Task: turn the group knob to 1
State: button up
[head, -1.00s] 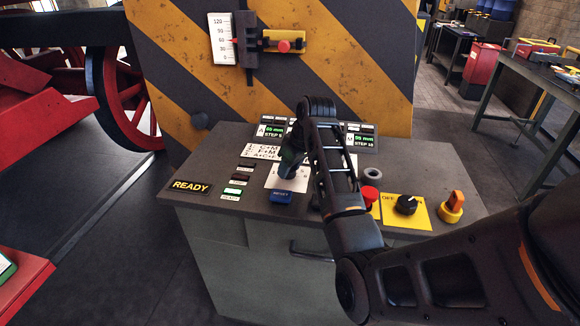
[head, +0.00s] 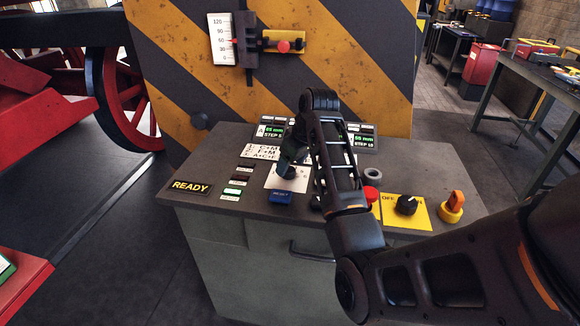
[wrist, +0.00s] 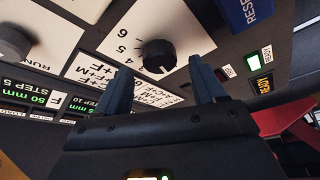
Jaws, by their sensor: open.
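The group knob (wrist: 157,55) is a round black dial on a white plate in the wrist view. The numbers 4, 5 and 6 show beside it, and a small pale mark shows on its rim; which number it points to I cannot tell. My gripper (wrist: 162,72) is open, with one dark finger on each side of the picture below the knob. The fingers appear apart from the knob. In the head view my gripper (head: 287,172) hangs over the white plate (head: 272,180) and hides the knob.
A blue RESET button (head: 280,197) lies in front of the plate. A red button (head: 371,194), a black selector (head: 407,204) and an orange switch (head: 453,205) stand to the right. A lit READY sign (head: 191,187) is at left. A second knob (wrist: 14,42) shows in the wrist view.

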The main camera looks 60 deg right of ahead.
jog(key=shift+v, duration=2.95)
